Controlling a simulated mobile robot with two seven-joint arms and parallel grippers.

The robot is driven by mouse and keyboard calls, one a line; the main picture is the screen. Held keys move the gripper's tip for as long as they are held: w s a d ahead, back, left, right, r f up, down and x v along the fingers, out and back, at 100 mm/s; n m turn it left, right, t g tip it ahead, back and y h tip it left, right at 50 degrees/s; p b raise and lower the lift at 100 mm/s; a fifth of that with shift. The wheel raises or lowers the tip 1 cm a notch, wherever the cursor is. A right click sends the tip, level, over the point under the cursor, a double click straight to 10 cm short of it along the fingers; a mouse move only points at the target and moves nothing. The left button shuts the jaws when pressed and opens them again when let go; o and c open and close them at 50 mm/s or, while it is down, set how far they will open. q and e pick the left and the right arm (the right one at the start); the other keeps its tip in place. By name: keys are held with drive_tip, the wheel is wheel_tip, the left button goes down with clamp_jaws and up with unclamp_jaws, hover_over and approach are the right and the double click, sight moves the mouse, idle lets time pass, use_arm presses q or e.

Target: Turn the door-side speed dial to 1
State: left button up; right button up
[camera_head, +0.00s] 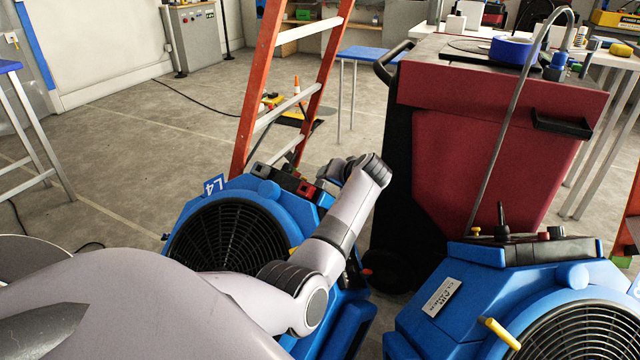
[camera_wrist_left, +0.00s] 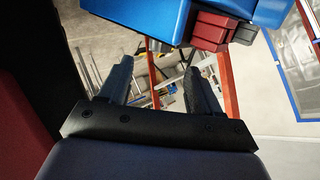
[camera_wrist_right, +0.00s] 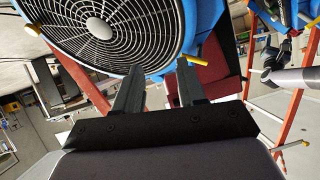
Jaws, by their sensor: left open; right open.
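Two blue fans stand on the floor. The left fan (camera_head: 232,240), labelled L4, has a top panel with red and black blocks (camera_head: 290,182); my left arm hides part of it. No dial number is readable. My left gripper (camera_wrist_left: 157,75) is open and empty; in the head view its wrist is just right of that panel. The red and black blocks (camera_wrist_left: 215,30) show beyond its fingers in the left wrist view. The right fan (camera_head: 440,300) has a panel with a black upright knob (camera_head: 501,215) and a red knob (camera_head: 543,235). My right gripper (camera_wrist_right: 158,80) is open and empty, below a fan grille (camera_wrist_right: 110,30).
A dark red wheeled machine (camera_head: 490,150) with a hose stands behind and between the fans. An orange ladder (camera_head: 262,85) stands behind the left fan. A yellow handle (camera_head: 500,333) sticks out of the right fan. Open floor (camera_head: 150,130) lies at the back left.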

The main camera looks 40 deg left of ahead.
sight(321, 185)
use_arm(q)
drive_tip(key=b+x, duration=0.3)
drive_tip(key=x, duration=0.2)
drive_tip(key=shift+b+x, duration=0.45)
drive_tip(key=shift+x, duration=0.35)
drive_tip(key=shift+w+a+f, duration=0.15)
drive_tip(key=shift+a, duration=0.15)
use_arm(e)
drive_tip(key=a, duration=0.1)
drive_tip(key=a+y, duration=0.1)
drive_tip(key=w+a+f+y, duration=0.1)
drive_tip(key=shift+a+m, duration=0.3)
drive_tip(key=shift+a, duration=0.1)
use_arm(q)
drive_tip(key=c, duration=1.1)
use_arm(e)
drive_tip(key=shift+r, duration=0.1)
